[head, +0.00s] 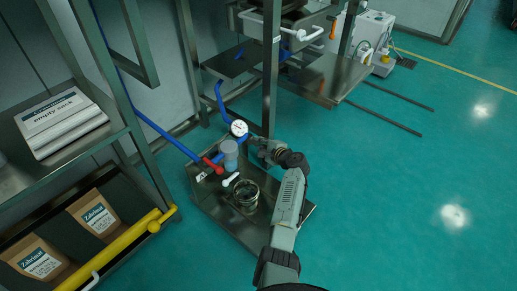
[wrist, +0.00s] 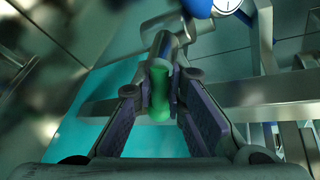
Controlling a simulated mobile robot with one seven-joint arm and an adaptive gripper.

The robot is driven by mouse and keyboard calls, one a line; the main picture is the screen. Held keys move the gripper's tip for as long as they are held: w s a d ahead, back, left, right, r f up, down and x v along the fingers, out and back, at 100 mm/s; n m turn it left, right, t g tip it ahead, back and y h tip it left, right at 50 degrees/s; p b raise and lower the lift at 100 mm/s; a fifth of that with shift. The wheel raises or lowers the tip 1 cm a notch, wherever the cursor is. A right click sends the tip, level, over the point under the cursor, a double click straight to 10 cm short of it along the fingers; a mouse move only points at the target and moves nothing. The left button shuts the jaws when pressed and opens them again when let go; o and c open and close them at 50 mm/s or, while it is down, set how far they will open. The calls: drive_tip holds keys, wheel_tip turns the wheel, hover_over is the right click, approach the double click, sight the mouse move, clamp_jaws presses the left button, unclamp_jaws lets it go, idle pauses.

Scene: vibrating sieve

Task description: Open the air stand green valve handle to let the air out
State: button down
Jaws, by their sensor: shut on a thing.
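The green valve handle (wrist: 160,98) shows in the wrist view as a short green bar between my fingers, below a grey metal fitting (wrist: 160,48). My gripper (wrist: 161,88) is shut on it, with a purple-padded finger on each side. In the head view my gripper (head: 262,147) is at the air stand, just right of the white round gauge (head: 239,128). There the green handle is hidden by my gripper. The gauge also shows at the top edge of the wrist view (wrist: 228,5).
A red handle (head: 212,166), a blue-grey cylinder (head: 229,153), a white handle (head: 231,180) and a coiled hose (head: 245,194) are close by on the stand's metal plate (head: 258,232). A shelf post (head: 270,75) rises behind my gripper. Green floor lies open at right.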

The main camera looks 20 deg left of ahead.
idle(0.4)
drive_tip(key=c, duration=1.6)
unclamp_jaws()
drive_tip(key=shift+c, duration=0.2)
drive_tip(key=shift+o, duration=0.2)
drive_tip(key=shift+r, duration=0.15)
